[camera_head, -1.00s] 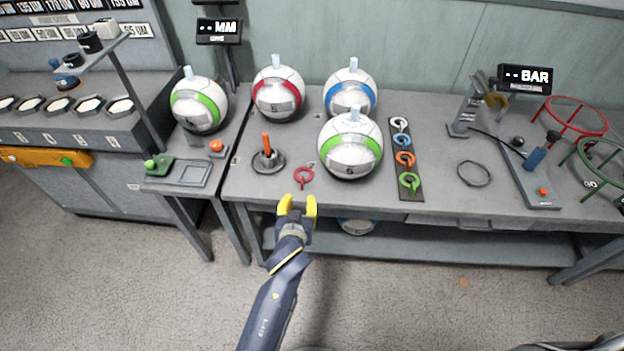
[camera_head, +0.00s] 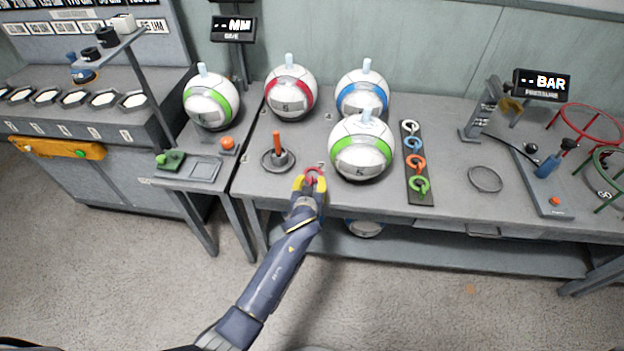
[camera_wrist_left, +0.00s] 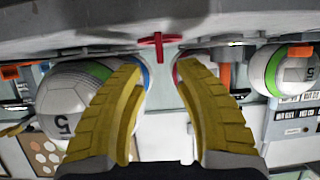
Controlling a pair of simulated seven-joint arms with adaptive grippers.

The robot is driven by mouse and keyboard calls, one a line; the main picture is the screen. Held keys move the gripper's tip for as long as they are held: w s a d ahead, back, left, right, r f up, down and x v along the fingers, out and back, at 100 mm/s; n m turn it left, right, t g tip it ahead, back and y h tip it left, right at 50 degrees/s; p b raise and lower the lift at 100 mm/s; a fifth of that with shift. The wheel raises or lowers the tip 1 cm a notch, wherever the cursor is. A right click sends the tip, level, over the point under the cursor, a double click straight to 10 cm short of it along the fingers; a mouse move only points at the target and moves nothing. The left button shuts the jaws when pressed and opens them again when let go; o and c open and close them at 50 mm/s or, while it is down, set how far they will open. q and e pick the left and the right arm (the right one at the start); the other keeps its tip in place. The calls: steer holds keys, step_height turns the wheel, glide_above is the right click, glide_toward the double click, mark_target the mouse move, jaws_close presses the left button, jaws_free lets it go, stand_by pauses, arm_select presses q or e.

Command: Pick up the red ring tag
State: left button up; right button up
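The red ring tag (camera_head: 313,174) lies near the front edge of the workbench, left of the front green-striped ball. My left gripper (camera_head: 310,183) is open, with its yellow fingertips at the tag in the head view. The left wrist view is upside down; there the red tag (camera_wrist_left: 158,41) shows just beyond the gap between the two spread yellow fingers (camera_wrist_left: 162,66). Nothing is between the fingers there, and I cannot tell if they touch the tag. My right gripper is not in view.
The green-striped ball (camera_head: 362,149) stands close on the right of the tag. An orange-topped peg on a round base (camera_head: 278,158) is on the left. A black strip (camera_head: 419,194) holds several coloured ring tags. A loose grey ring (camera_head: 485,179) lies farther right.

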arm_select(q)
steer(key=shift+x, duration=2.6)
steer(key=shift+a, duration=0.1)
steer(key=shift+c, duration=0.3)
jaws_close()
